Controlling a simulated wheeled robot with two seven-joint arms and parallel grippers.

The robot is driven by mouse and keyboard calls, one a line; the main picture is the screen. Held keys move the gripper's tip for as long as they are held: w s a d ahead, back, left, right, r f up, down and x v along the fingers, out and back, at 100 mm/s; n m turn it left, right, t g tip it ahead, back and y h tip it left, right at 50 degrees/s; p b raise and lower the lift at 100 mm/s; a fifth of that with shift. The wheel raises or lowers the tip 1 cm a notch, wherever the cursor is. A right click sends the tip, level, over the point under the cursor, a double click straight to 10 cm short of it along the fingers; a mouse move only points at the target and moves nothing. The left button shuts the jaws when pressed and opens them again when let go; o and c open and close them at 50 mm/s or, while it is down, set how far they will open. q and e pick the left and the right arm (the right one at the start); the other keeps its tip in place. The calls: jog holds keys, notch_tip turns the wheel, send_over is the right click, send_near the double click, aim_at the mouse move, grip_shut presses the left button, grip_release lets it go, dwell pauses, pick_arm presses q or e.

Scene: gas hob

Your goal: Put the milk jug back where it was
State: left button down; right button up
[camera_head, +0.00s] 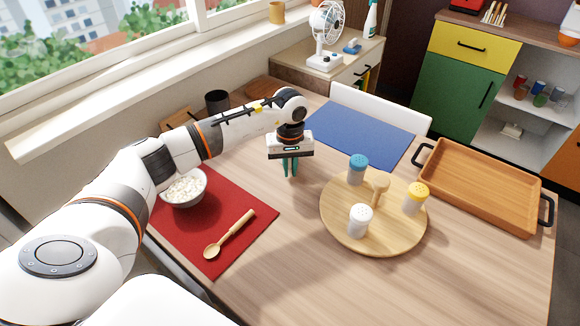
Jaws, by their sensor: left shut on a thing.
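My left gripper (291,174) points down over the bare wood of the table, between the red mat and the round board. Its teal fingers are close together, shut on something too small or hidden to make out. I cannot pick out a milk jug anywhere in this view; the gripper and arm may cover it. My right gripper is not in view.
A round wooden board (345,230) holds blue-, yellow- and white-topped shakers around a knob. A wooden tray (485,185) is at right. The red mat (240,255) bears a white bowl (185,190) and wooden spoon (230,235). A blue mat (360,135) and dark cup (217,101) lie behind.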

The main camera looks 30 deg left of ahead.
pick_arm(q)
jog(key=c, duration=1.5)
grip_release()
jog(key=shift+r+p, duration=0.3)
jog(key=shift+p, duration=0.1)
jog(key=shift+w+r, duration=0.1)
jog(key=shift+r, duration=0.3)
notch_tip(320, 180, up, 11)
